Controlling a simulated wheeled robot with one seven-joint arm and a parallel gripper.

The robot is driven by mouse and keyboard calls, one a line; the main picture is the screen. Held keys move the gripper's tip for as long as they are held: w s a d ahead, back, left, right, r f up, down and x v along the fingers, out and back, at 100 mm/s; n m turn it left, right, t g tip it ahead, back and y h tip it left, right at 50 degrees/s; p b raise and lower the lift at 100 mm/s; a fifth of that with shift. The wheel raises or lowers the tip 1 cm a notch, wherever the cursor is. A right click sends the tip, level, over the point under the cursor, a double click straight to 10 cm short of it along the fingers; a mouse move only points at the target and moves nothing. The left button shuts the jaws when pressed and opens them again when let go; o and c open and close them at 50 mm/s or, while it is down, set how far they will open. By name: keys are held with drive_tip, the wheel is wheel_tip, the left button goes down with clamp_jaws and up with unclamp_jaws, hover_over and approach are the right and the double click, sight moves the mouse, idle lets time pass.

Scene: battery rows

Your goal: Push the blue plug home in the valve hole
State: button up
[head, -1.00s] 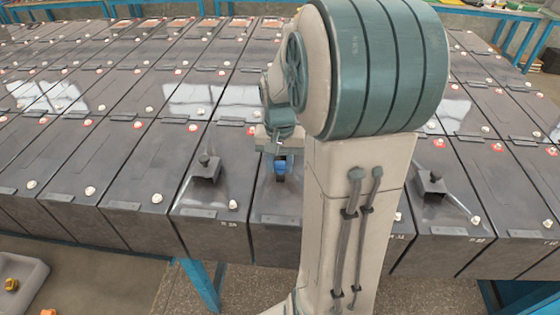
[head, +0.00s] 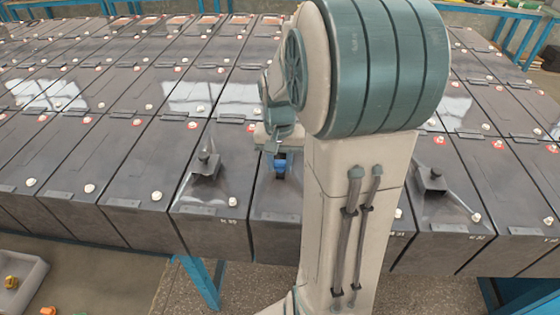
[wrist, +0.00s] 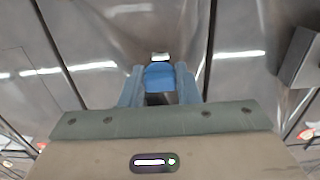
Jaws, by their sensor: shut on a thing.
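The blue plug (wrist: 159,76) is between the two fingers of my gripper (wrist: 160,88) in the wrist view, and the fingers are shut on it. In the head view the blue plug (head: 281,162) shows just below my gripper (head: 280,155), over the top of a dark battery (head: 262,196). A dark part shows under the plug. The valve hole itself is hidden, so I cannot tell how deep the plug sits.
Rows of dark batteries with white and red terminal caps fill the bench. Black blocks stand on neighbouring batteries, one to the left (head: 206,166) and one to the right (head: 433,180). A grey tray (head: 22,285) lies at lower left.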

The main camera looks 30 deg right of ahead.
drive_tip(key=shift+f+b, duration=0.95)
drive_tip(key=shift+f, duration=0.25)
idle(0.9)
drive_tip(key=shift+s+f, duration=0.15)
idle(0.7)
drive_tip(key=o, duration=0.9)
drive_tip(key=shift+o, duration=0.6)
drive_tip(key=shift+s+d, duration=0.1)
drive_tip(key=shift+a+f, duration=0.1)
drive_tip(key=shift+a, duration=0.15)
drive_tip(key=shift+c, duration=1.2)
drive_tip(key=shift+o, duration=0.2)
